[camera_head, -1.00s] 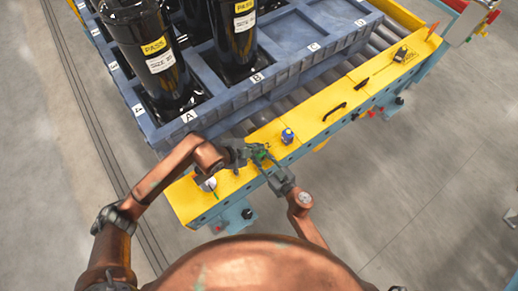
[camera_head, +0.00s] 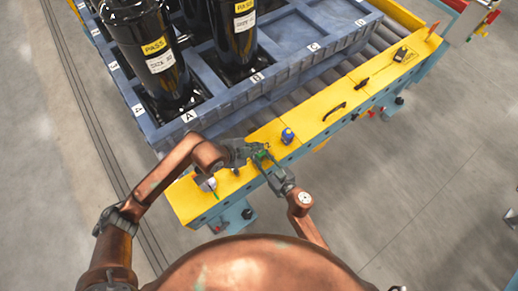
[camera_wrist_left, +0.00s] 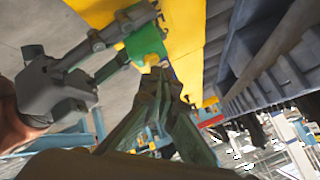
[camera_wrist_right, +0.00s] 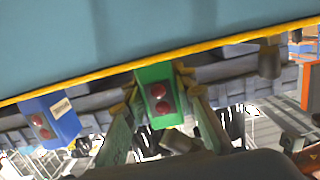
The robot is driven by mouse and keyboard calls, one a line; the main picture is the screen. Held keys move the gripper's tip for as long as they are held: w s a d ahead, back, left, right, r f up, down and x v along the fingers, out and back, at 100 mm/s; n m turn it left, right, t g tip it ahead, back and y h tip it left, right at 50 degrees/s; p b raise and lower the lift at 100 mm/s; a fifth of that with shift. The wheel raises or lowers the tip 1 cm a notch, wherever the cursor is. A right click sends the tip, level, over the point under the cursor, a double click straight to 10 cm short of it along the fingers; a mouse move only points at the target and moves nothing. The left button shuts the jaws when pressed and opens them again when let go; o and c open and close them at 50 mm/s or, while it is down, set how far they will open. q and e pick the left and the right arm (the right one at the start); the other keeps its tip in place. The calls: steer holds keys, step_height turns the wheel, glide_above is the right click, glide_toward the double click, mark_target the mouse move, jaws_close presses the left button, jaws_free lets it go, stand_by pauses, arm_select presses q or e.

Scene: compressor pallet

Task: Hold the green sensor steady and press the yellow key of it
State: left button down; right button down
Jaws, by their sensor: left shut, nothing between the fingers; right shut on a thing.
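The green sensor (camera_head: 261,155) is held above the near part of the yellow rail. My right gripper (camera_head: 266,164) is shut on it. In the right wrist view the fingers are on both sides of the green sensor (camera_wrist_right: 158,93), and two red round parts show on its face. My left gripper (camera_head: 251,154) is shut and empty, close to the sensor. In the left wrist view its fingertips (camera_wrist_left: 160,78) are just below the green body (camera_wrist_left: 145,43), by a small yellow key (camera_wrist_left: 151,60). I cannot tell whether they touch the key.
A blue sensor (camera_head: 288,136) stands on the yellow rail (camera_head: 310,122). Black handles (camera_head: 335,109) and a dark device (camera_head: 401,54) are farther along it. The blue-grey pallet (camera_head: 215,108) with black compressors (camera_head: 150,55) lies behind.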

arm_select(q)
steer(key=shift+r, duration=0.4)
steer(key=shift+r, duration=2.5)
arm_select(e)
steer(key=c, duration=1.5)
jaws_free()
